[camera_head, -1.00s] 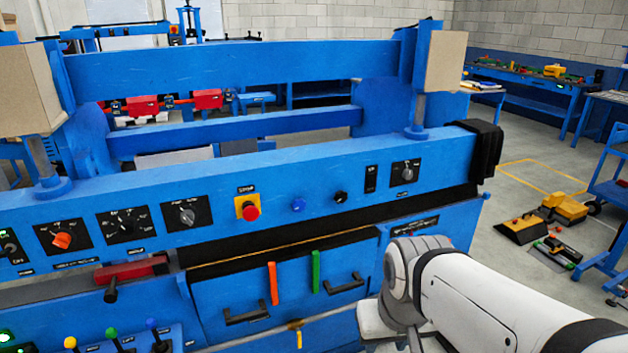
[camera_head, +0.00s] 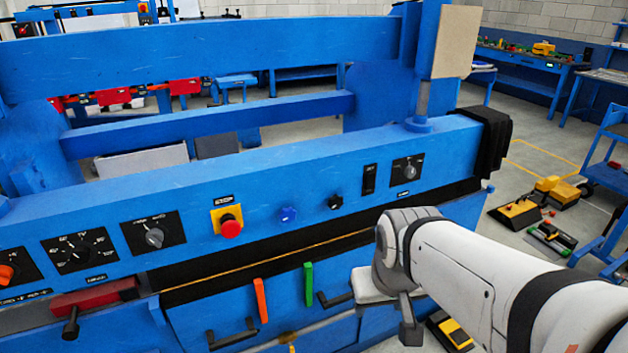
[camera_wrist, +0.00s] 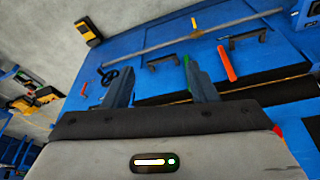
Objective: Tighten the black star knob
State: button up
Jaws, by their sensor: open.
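A black knob with several lobes (camera_wrist: 108,76) shows in the wrist view on the blue front panel, left of my left finger and apart from it. I take it for the star knob; in the head view it does not show, and my arm covers that part of the panel. My gripper (camera_wrist: 160,88) is open and empty, its two fingers apart in front of the panel. In the head view a small black round knob (camera_head: 336,202) sits on the upper panel strip, beside a blue knob (camera_head: 288,214).
A green lever (camera_head: 308,284), an orange-red lever (camera_head: 260,300) and black handles (camera_head: 340,298) stick out from the lower panel. A red stop button (camera_head: 231,228) sits above. Yellow and black equipment (camera_head: 520,212) lies on the floor at right.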

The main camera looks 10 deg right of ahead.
jog(key=shift+o, duration=1.3)
jog(key=w+d+f+n+t+b, duration=0.1)
jog(key=w+d+f+t+b, duration=0.1)
jog(key=w, duration=0.6)
jog(key=w+d+f+n+t+h+b, duration=0.1)
jog(key=w+d+f+t+b, duration=0.1)
jog(key=w, duration=0.6)
jog(key=shift+d+n+t+b, duration=0.3)
jog(key=shift+t+b, duration=0.15)
jog(key=shift+t, duration=0.55)
jog(key=n+t+y+b, duration=0.6)
jog(key=n+t+y, duration=0.1)
jog(key=t, duration=0.1)
send_near(336, 203)
jog(key=w, duration=0.2)
jog(key=x, duration=0.7)
jog(key=shift+a, duration=0.35)
jog(key=shift+c, duration=0.2)
jog(key=c, duration=0.9)
